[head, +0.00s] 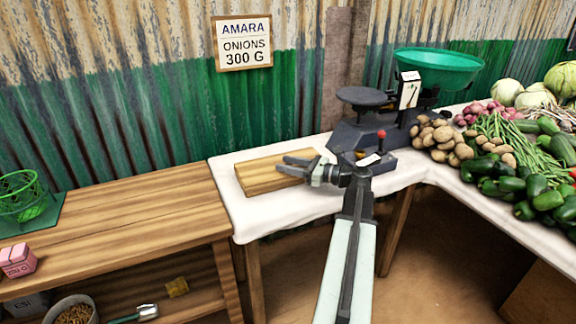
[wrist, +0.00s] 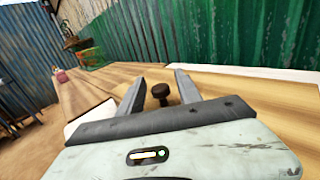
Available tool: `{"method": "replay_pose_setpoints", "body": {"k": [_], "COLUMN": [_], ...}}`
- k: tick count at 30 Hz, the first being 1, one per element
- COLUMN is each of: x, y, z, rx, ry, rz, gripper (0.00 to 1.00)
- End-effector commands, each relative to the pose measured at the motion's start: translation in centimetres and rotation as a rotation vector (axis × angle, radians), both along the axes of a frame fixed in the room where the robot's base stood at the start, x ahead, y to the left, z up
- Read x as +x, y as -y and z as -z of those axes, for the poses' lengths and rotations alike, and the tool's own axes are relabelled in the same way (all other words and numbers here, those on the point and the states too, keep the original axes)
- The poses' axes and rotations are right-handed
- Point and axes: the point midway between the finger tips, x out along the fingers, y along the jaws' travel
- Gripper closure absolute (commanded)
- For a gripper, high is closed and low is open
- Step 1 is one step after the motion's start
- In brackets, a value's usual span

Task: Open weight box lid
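The wooden weight box (head: 256,176) sits on the white cloth, left of the scale, and its lid looks flat and shut. My gripper (head: 284,164) is over the right part of the lid, with its fingers pointing left. In the wrist view, a dark round knob (wrist: 160,92) stands up from the wooden lid (wrist: 225,85). The two fingers of my gripper (wrist: 158,82) are spread, one on each side of the knob, with a visible gap on both sides. In the head view the knob cannot be made out.
The balance scale (head: 365,128), with a green pan (head: 438,68), stands close to the right of my gripper. Potatoes (head: 437,138) and other vegetables fill the right side. A corrugated wall (head: 130,110) stands behind.

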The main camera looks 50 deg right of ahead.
Motion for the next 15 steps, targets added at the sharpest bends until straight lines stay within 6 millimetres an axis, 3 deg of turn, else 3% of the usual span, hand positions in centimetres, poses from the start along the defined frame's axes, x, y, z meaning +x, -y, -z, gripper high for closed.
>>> {"method": "replay_pose_setpoints", "body": {"k": [1, 3, 4, 15], "x": [-0.02, -0.03, -0.03, -0.07], "y": [0.01, 0.01, 0.02, 0.09], "z": [0.0, 0.0, 0.0, 0.0], "rx": [0.0, 0.0, 0.0, 0.0], "ry": [0.0, 0.0, 0.0, 0.0], "rz": [0.0, 0.0, 0.0, 0.002], "gripper": [0.76, 0.95, 1.0, 1.0]}}
